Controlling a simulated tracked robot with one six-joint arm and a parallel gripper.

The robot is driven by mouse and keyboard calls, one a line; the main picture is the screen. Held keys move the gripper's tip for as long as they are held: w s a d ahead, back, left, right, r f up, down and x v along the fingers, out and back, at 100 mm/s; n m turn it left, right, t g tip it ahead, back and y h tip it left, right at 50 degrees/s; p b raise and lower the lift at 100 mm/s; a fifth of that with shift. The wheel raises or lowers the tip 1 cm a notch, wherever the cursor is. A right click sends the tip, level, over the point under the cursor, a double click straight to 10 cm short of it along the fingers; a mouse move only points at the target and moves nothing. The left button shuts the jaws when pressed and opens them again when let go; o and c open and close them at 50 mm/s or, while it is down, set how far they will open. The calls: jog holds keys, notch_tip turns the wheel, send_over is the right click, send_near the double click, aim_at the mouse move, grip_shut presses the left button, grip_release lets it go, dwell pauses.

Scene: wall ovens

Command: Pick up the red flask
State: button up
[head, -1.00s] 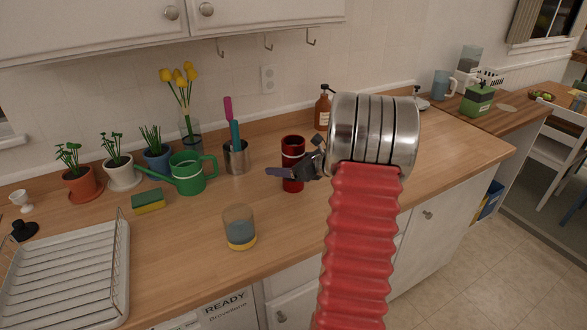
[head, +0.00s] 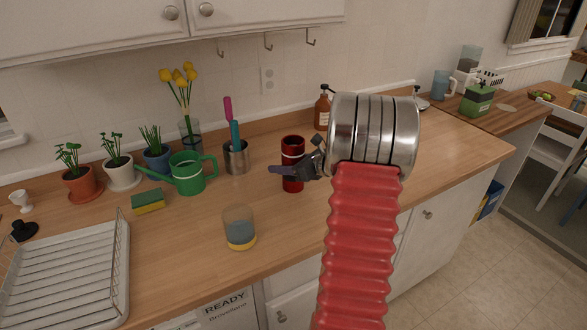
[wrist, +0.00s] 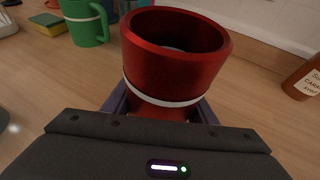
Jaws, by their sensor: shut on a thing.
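The red flask (head: 293,178) is a dark red cylinder with a white band and an open top. It stands upright on the wooden counter in the head view. My gripper (head: 283,170) reaches it from the right, with one finger across its front. In the wrist view the flask (wrist: 175,62) rises between my gripper's two dark fingers (wrist: 160,103), one on each side below the white band. The gripper is shut on the flask. The flask's lower part is hidden by my gripper in the wrist view.
A utensil pot (head: 236,158) and a green watering can (head: 188,175) stand left of the flask. A glass (head: 239,228) is in front-left. A brown bottle (head: 322,108) stands behind. A dish rack (head: 75,275) is at far left. Counter is clear right of my arm.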

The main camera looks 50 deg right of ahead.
jog(key=c, duration=0.5)
jog(key=shift+r, duration=0.15)
notch_tip(320, 180, up, 10)
dwell(0.3)
jog(key=shift+s, duration=0.1)
dwell(0.7)
